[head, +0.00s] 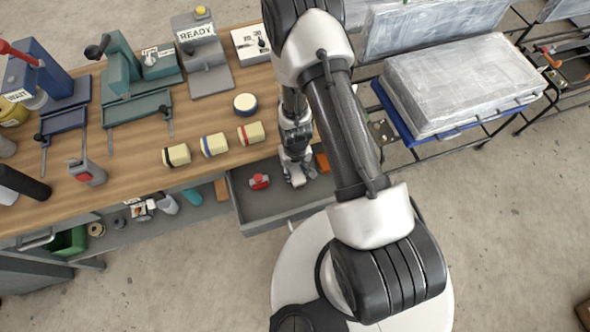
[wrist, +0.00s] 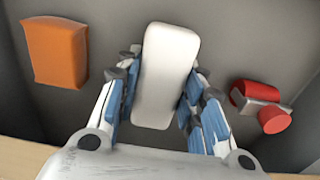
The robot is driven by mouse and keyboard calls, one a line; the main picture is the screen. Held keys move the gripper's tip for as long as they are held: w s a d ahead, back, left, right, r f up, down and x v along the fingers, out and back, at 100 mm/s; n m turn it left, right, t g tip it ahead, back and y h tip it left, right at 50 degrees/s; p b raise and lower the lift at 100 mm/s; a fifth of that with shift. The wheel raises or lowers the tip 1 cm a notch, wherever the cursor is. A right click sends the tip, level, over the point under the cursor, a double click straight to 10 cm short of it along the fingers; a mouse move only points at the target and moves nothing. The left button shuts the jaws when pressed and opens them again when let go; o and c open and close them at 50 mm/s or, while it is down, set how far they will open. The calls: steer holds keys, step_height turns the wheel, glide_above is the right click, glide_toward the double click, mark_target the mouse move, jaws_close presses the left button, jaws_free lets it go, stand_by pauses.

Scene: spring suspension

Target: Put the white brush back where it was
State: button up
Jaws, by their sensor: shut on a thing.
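The white brush (wrist: 167,75) shows in the wrist view as a pale, rounded oblong block between the two blue-padded fingers. My gripper (wrist: 160,100) is shut on it, with a finger on each long side. In the head view my gripper (head: 297,178) points down into the open grey drawer (head: 275,208) under the bench. There the brush is mostly hidden by the fingers. Whether it touches the drawer floor I cannot tell.
In the drawer, an orange block (wrist: 56,52) lies left of the brush and a red-and-grey item (wrist: 262,105) lies right of it in the wrist view. The wooden bench (head: 130,140) holds several fixtures and striped blocks. Drawer walls stand close around my gripper.

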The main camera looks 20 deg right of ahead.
steer(key=o, duration=0.9)
steer(key=shift+o, duration=0.2)
steer(key=shift+r, duration=0.1)
step_height(320, 180, up, 12)
steer(key=p, duration=0.4)
step_height(320, 180, up, 25)
steer(key=t, duration=0.2)
glide_above(295, 168)
steer(key=s, duration=0.1)
steer(key=s+r+t, duration=0.2)
steer(key=s+r, duration=1.1)
steer(key=s, duration=0.1)
steer(key=shift+t, duration=0.3)
